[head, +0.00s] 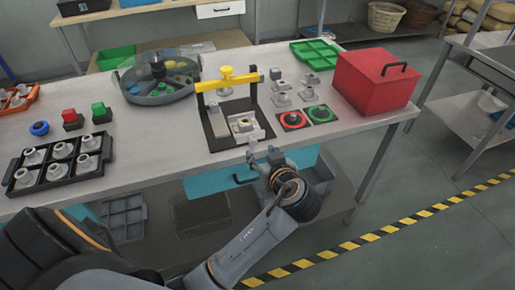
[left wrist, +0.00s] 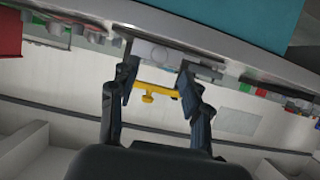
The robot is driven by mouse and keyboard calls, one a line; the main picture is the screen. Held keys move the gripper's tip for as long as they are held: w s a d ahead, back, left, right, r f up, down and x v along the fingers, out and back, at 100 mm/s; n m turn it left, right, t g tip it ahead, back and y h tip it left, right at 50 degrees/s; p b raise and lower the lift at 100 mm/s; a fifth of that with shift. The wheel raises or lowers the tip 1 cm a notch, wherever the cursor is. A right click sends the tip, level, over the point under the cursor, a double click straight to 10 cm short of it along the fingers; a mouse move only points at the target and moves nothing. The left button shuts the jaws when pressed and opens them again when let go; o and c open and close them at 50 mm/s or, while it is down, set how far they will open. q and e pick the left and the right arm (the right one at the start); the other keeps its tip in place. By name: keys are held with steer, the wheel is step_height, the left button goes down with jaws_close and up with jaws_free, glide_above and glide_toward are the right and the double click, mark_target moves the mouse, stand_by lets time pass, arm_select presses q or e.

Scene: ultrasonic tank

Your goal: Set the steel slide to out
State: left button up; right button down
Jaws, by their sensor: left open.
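A press-like fixture with a yellow crossbar (head: 229,82) and a yellow knob stands on a black base plate (head: 222,142) near the front edge of the table. A pale metal plate (head: 244,131) carrying a small grey part lies on the right of this base; it looks like the steel slide. My left gripper (head: 262,156) is open and empty, just in front of the table edge and the fixture. In the left wrist view, the spread fingers (left wrist: 158,70) frame the yellow crossbar (left wrist: 155,92) and a grey surface beyond. Contact with the slide cannot be seen.
A red box (head: 374,82) stands at the right, with red and green button pads (head: 320,113) beside the fixture. A round tank (head: 158,88) stands behind left. A black tray (head: 60,166) of grey parts lies at the left. The table front edge is close to my gripper.

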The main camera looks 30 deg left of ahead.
arm_select(q)
steer(key=v, duration=0.6)
steer(key=shift+s+d, duration=0.15)
steer(key=shift+d, duration=0.05)
steer(key=d+f+m+h, duration=0.1)
steer(key=f+m+h, duration=0.15)
steer(key=f, duration=0.55)
steer(key=w+d+f+m+h, duration=0.15)
steer(key=f+m, duration=0.25)
steer(key=f, duration=0.4)
steer(key=d+f+m+h, duration=0.1)
steer(key=f+m, duration=0.2)
steer(key=f, duration=0.5)
steer(key=s+f+m+g+h, duration=0.25)
steer(key=s+f, duration=0.35)
steer(key=f, duration=0.6)
steer(key=s+f+m+g+h, duration=0.1)
steer(key=s+f+g+h, duration=0.15)
steer(key=s+f, duration=1.1)
steer(key=s+a+f+g, duration=0.1)
steer(key=s+a+f, duration=0.1)
steer(key=s, duration=0.5)
steer(key=s+a+f, duration=0.2)
steer(key=s+f, duration=0.1)
steer(key=s, duration=0.3)
steer(key=s+a+f+g, duration=0.1)
steer(key=s+a+f, duration=0.1)
steer(key=s, duration=0.5)
steer(key=shift+s+f+n+g, duration=0.3)
steer(key=shift+f, duration=0.6)
